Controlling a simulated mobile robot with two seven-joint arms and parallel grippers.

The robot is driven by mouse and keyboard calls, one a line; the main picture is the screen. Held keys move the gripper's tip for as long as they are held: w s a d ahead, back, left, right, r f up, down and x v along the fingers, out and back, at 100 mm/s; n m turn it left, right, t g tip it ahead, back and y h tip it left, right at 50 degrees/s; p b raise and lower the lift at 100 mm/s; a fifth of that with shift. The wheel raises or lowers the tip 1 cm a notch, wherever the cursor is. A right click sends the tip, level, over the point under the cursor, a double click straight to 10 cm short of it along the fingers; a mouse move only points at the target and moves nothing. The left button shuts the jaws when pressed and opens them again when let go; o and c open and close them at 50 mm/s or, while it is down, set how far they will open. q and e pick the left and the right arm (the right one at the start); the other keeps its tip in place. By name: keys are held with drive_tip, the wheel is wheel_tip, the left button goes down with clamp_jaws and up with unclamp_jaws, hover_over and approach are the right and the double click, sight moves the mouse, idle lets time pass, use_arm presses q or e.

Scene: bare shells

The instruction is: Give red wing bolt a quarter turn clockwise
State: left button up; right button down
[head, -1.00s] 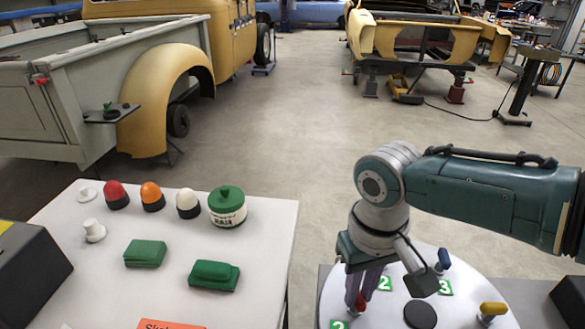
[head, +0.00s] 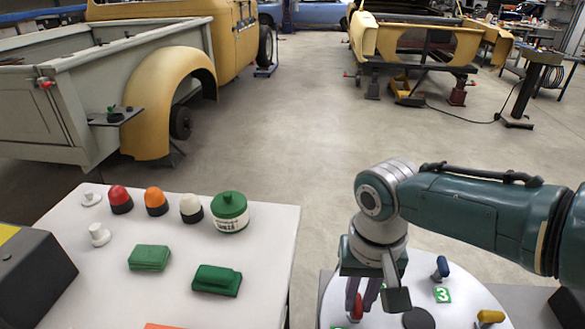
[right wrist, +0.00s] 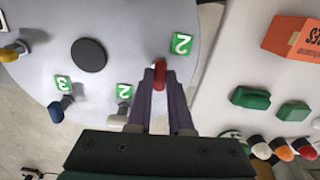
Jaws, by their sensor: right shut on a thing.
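The red wing bolt (head: 356,308) stands on a round white plate (head: 462,292) at the lower right of the head view. My right gripper (right wrist: 160,76) is shut on it, its two dark fingers on either side in the right wrist view. The gripper points down at the plate and partly hides the bolt in the head view. My left gripper is not in view.
The plate also bears a blue wing bolt (head: 440,268), a yellow one (head: 490,317), a pale one (right wrist: 120,117) and a black disc (head: 418,318). A white table (head: 262,255) at left holds colored caps, a green jar (head: 229,212) and green blocks (head: 150,257).

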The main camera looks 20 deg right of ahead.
sight(358, 303)
drive_tip(key=c, duration=0.8)
unclamp_jaws()
wheel_tip(358, 303, up, 10)
drive_tip(key=p, duration=0.4)
